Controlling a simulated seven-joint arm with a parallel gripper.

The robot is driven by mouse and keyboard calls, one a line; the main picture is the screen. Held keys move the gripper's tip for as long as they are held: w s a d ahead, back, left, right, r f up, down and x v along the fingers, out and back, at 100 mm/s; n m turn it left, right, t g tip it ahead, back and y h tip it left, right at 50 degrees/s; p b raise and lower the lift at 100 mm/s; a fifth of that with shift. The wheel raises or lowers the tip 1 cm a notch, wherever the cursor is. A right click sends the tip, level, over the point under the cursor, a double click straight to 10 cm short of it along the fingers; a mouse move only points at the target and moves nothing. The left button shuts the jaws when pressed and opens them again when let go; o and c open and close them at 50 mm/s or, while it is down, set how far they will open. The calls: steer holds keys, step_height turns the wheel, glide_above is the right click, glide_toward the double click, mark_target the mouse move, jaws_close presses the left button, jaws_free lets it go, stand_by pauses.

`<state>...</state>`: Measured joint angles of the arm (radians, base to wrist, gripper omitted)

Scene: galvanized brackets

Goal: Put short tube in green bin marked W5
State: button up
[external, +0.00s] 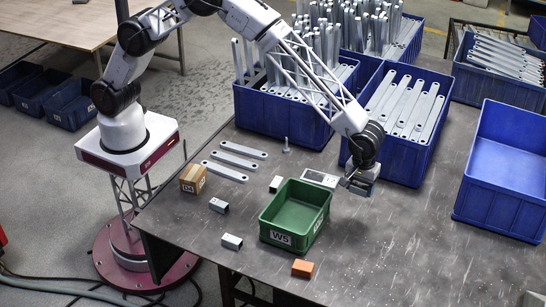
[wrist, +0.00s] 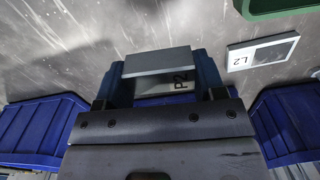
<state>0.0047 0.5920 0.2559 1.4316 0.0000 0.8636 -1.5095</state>
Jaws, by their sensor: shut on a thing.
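My gripper (external: 360,183) is above the dark table, right of the green bin, and is shut on a short grey tube (wrist: 156,62). In the wrist view the tube lies between my two fingers (wrist: 160,84) and carries the mark P2. The green bin (external: 281,239) marked W5 stands upright on the table and looks empty. Its edge (wrist: 275,6) shows at the top right of the wrist view. Other short grey pieces (external: 219,205), (external: 232,241) and (external: 276,184) lie left of the bin.
A flat grey piece marked L2 (external: 320,178) lies between bin and gripper. An orange block (external: 302,268) lies in front of the bin, a cardboard box (external: 193,179) to the left. Blue crates (external: 282,118) with metal parts stand behind; an empty blue crate (external: 500,208) stands right.

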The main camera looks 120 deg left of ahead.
step_height(320, 180, up, 6)
steer(key=shift+f, duration=0.25)
steer(key=s+d, duration=1.2)
steer(key=s, duration=0.4)
glide_above(296, 224)
steer(key=shift+n, duration=0.4)
steer(key=shift+f, duration=2.7)
steer(key=shift+f, duration=3.15)
steer(key=shift+f, duration=1.85)
steer(key=shift+f, duration=0.1)
